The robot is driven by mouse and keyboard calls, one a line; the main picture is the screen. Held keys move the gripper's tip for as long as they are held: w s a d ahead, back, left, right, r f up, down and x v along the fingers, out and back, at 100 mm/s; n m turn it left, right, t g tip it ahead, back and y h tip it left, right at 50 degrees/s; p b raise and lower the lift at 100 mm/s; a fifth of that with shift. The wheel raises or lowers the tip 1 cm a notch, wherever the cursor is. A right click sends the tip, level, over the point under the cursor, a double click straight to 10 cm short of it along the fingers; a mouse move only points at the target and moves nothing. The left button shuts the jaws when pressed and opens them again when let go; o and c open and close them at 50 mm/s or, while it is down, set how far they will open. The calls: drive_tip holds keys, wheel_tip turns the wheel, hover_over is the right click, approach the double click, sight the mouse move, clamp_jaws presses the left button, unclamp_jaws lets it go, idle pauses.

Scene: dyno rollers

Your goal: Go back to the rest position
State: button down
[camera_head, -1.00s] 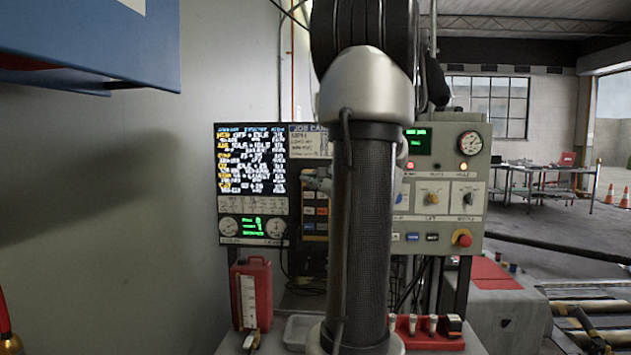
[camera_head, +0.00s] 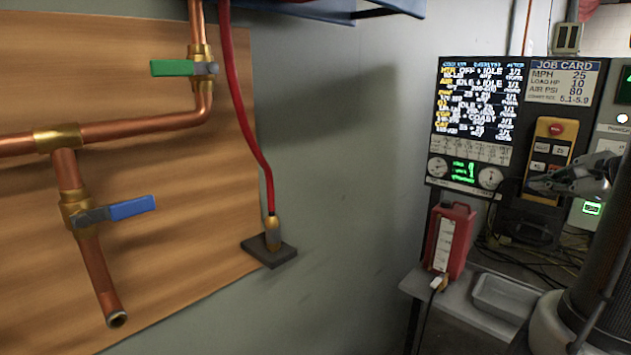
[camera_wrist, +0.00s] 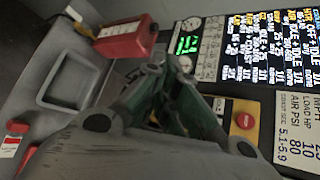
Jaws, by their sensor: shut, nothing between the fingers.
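My gripper (camera_head: 572,183) is at the right of the head view, in front of the panel with the yellow pendant (camera_head: 545,150). It is shut and empty. In the wrist view my gripper (camera_wrist: 160,82) points towards the lower part of the display panel (camera_wrist: 240,45), with the pendant's red button (camera_wrist: 245,121) beside it. I cannot tell from these views whether the fingers touch anything. Part of my dark arm shows at the lower right of the head view.
A red container (camera_head: 453,240) and a grey tray (camera_head: 505,296) stand on the bench below the display panel (camera_head: 470,125). At left, copper pipes (camera_head: 140,133) with green (camera_head: 180,68) and blue (camera_head: 125,209) valve handles and a red hose (camera_head: 250,130) are on a wooden board.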

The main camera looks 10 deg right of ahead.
drive_tip(key=s+a+f+n+g, duration=0.3)
drive_tip(key=s+a+n+g, duration=0.2)
drive_tip(key=s+a+n, duration=0.2)
drive_tip(key=s+a+f+n+g, duration=0.3)
drive_tip(key=s+a+n+g, duration=0.1)
drive_tip(key=s+a+n, duration=0.25)
drive_tip(key=a+r+n+t+h, duration=0.1)
drive_tip(key=a+r+n, duration=0.3)
drive_tip(key=a+n, duration=0.2)
drive_tip(key=shift+s+a+n+h, duration=0.3)
drive_tip(key=shift+s+n, duration=0.1)
drive_tip(key=shift+n, duration=0.95)
drive_tip(key=shift+d, duration=0.1)
